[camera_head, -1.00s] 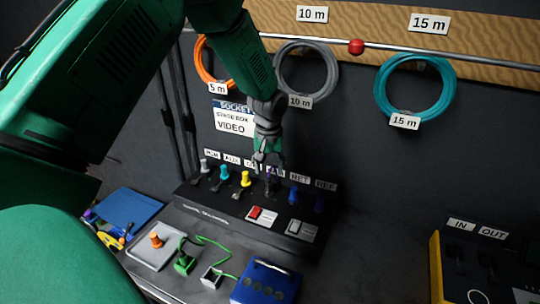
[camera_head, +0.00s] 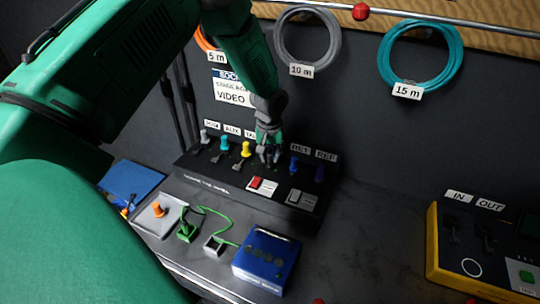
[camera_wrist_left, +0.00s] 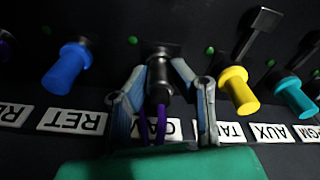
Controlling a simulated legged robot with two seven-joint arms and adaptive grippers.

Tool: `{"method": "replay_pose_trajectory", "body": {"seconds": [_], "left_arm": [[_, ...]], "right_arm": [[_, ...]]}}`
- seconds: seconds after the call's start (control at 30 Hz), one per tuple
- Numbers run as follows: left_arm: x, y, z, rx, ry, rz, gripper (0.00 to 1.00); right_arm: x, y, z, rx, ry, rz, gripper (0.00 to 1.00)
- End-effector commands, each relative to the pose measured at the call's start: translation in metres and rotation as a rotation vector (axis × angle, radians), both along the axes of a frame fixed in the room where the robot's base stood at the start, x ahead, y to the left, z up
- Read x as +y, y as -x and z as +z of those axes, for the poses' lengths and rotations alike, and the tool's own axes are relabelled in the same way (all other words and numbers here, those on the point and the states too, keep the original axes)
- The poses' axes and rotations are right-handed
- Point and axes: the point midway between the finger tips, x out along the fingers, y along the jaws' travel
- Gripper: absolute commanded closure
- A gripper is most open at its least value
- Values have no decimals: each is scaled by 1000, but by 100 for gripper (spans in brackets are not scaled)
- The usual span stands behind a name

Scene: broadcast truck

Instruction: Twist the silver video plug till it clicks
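My left gripper (camera_head: 268,155) reaches down to the socket panel (camera_head: 215,187), at the place between the yellow plug and the RET plug. In the left wrist view its fingers (camera_wrist_left: 161,80) lie on both sides of a dark grey metallic plug (camera_wrist_left: 160,82) with a purple loop below it. The fingertips appear to touch the plug's sides, and the plug points into the panel. The label under it reads "CA", partly hidden by the fingers. In the head view the gripper hides most of this plug. My right gripper is not in view.
A yellow plug (camera_wrist_left: 238,88) and a blue plug (camera_wrist_left: 67,68) flank the fingers closely. A grey plug (camera_head: 204,137) stands at the panel's left end. A red switch (camera_head: 256,182), a blue box (camera_head: 267,262) and a yellow-sided case (camera_head: 433,250) are nearby. The counter between the boxes is clear.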

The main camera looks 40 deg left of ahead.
Motion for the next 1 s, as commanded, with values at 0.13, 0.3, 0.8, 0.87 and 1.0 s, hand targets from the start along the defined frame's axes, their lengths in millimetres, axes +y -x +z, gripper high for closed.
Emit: {"method": "replay_pose_trajectory", "body": {"seconds": [0.13,0.3,0.8,0.87,1.0], "left_arm": [[0,0,0,0,0,0,100],[0,0,0,0,0,-7,100],[0,0,-1,0,1,-298,100],[0,0,-1,1,1,-302,100],[0,0,-1,0,0,-301,100]], "right_arm": [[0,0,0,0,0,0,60],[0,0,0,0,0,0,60],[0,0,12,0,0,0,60],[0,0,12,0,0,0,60],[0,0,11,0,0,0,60]]}}
